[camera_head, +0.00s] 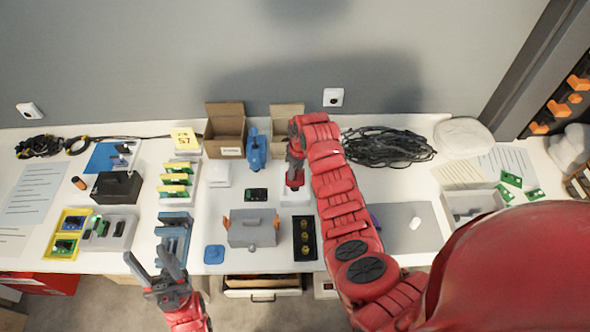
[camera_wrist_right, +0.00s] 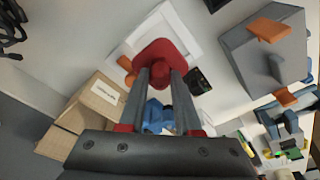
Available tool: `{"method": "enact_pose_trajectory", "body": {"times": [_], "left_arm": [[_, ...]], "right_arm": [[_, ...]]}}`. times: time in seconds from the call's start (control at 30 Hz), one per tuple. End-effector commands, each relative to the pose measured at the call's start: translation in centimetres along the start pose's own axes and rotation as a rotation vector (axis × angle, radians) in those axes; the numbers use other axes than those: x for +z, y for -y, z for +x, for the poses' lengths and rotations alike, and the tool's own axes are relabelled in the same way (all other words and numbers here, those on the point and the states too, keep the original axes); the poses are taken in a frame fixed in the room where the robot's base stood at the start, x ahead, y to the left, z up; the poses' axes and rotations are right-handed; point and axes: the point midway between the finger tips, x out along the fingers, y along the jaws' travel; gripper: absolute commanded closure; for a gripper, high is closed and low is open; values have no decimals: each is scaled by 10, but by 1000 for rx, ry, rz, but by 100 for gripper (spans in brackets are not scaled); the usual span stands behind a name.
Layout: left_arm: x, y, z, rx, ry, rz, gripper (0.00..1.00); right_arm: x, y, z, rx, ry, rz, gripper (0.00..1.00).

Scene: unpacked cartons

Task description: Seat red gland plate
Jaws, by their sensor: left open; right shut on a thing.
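The red gland plate (camera_wrist_right: 158,52) is between the fingers of my right gripper (camera_wrist_right: 165,75) in the right wrist view. It has a raised red middle that the fingers hold. A white square frame (camera_wrist_right: 187,33) lies beyond the plate, which overlaps it in this view; I cannot tell whether they touch. In the head view my right gripper (camera_head: 295,180) points down over the same white frame (camera_head: 297,199), and the arm partly hides the plate. My left gripper (camera_head: 150,262) is open and empty near the table's front edge.
A grey box (camera_head: 251,228) with orange clips stands left of the frame; it also shows in the right wrist view (camera_wrist_right: 268,52). A black tray (camera_head: 304,238) and a blue plate (camera_head: 214,254) lie near the front. Open cartons (camera_head: 225,130) and coiled black cable (camera_head: 388,147) are behind.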

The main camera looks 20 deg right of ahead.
Motion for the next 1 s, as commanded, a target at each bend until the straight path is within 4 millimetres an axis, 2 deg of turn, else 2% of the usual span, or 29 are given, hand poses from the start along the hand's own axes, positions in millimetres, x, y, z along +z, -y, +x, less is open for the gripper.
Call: {"method": "enact_pose_trajectory", "body": {"times": [0.57, 1.0], "left_arm": [[1, 0, -4, 0, 0, 0, 50], [2, -1, -13, 0, 0, 0, 50]], "right_arm": [[1, 0, 1, 0, -1, 2, 100], [3, 0, 14, 0, -1, 2, 100]]}}
